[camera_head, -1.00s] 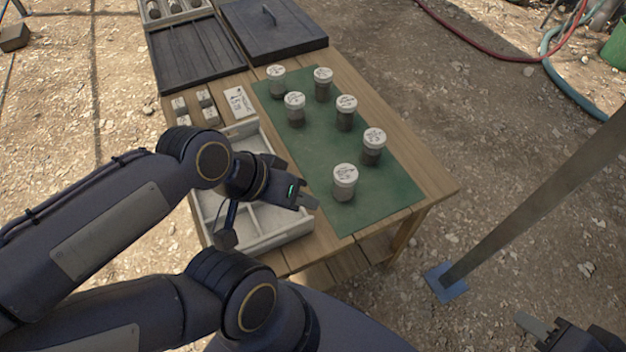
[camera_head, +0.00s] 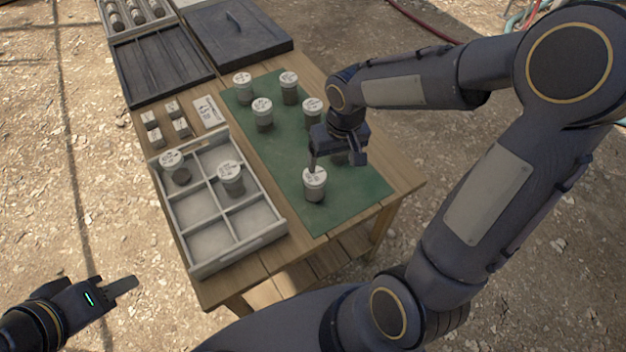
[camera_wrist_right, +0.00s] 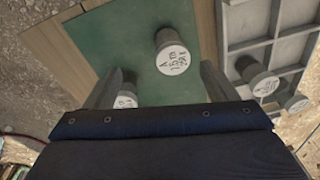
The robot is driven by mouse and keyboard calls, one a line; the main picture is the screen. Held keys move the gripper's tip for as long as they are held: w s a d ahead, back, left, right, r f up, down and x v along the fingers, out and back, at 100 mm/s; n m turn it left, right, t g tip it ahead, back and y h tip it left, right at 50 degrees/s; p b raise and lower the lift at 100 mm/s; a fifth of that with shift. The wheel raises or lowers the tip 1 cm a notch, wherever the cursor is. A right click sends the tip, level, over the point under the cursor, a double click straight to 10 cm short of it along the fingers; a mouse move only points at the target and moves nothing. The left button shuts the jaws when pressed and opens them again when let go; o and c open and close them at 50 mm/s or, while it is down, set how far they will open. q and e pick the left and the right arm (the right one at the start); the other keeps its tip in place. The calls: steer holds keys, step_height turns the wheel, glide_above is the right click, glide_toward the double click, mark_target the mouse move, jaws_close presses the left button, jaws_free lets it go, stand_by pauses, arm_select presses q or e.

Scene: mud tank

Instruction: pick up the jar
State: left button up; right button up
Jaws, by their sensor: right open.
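Several grey jars with white labelled lids stand upright on the green mat (camera_head: 360,193). The nearest jar (camera_head: 314,187) is at the mat's front, just below my right gripper (camera_head: 335,165). In the right wrist view, a jar (camera_wrist_right: 170,54) stands beyond the gap between the open, empty fingers (camera_wrist_right: 160,85), and a second jar (camera_wrist_right: 125,100) is partly hidden by the left finger. My left gripper (camera_head: 108,289) is away from the table at lower left; its opening is unclear.
The grey divided tray (camera_head: 281,226) left of the mat holds two jars, (camera_head: 172,167) and (camera_head: 231,180), with several empty compartments.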

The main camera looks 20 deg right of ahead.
mark_target(315, 175)
steer(key=shift+n+g+h, duration=0.3)
steer(key=shift+g, duration=0.2)
steer(key=w+f, duration=0.1)
steer(key=f, duration=0.1)
steer(key=w+a+f, duration=0.1)
steer(key=f, duration=0.1)
steer(key=w+a+f, duration=0.1)
steer(key=w+f, duration=0.1)
steer(key=shift+p, duration=0.3)
steer(key=f, duration=0.5)
steer(key=f+p, duration=0.1)
steer(key=f, duration=0.1)
steer(key=shift+w+a+f, duration=0.15)
steer(key=shift+a+f, duration=0.1)
steer(key=shift+f, duration=0.15)
steer(key=shift+c, duration=0.5)
steer(key=c, duration=1.1)
steer(key=shift+r, duration=0.1)
steer(key=shift+c, duration=0.2)
